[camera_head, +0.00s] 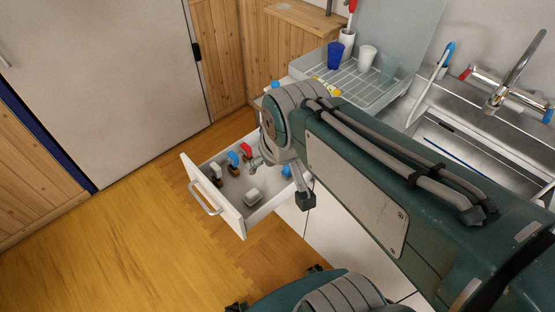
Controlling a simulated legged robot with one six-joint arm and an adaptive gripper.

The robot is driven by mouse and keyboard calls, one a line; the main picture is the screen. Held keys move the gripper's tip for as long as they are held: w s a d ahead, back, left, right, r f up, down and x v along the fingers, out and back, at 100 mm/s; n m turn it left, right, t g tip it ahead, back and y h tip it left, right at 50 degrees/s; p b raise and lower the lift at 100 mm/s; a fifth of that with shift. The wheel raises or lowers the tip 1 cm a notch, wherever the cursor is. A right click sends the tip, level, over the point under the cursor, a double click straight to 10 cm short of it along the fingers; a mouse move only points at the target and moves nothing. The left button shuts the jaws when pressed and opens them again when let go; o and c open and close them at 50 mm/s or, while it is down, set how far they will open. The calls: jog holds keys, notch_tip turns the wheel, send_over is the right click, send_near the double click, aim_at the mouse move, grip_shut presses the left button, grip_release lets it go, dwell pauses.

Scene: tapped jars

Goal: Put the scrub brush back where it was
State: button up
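A long, pale, brush-like item with a blue end (446,56) leans at the left edge of the sink; I cannot tell whether it is the scrub brush. An open white drawer (221,207) juts out below the counter. It holds several small items, among them a red-topped one (246,150), a blue-topped one (233,158) and a pale block (252,196). My gripper (304,200) hangs over the right side of the drawer, partly hidden by my arm. Its fingers are too small and covered to read, and no held object can be made out.
A grey dish rack (352,92) on the counter holds a blue cup (335,55) and a white cup (367,57). The metal sink (455,148) with its faucet (515,65) is at the right. The wooden floor (130,235) left of the drawer is clear.

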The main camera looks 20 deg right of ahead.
jog(key=shift+m+t, duration=0.3)
jog(key=shift+t, duration=0.1)
jog(key=s, duration=0.1)
jog(key=s+r, duration=0.1)
jog(key=s, duration=0.2)
jog(key=shift+s+r, duration=0.15)
jog(key=shift+r, duration=0.1)
dwell(0.6)
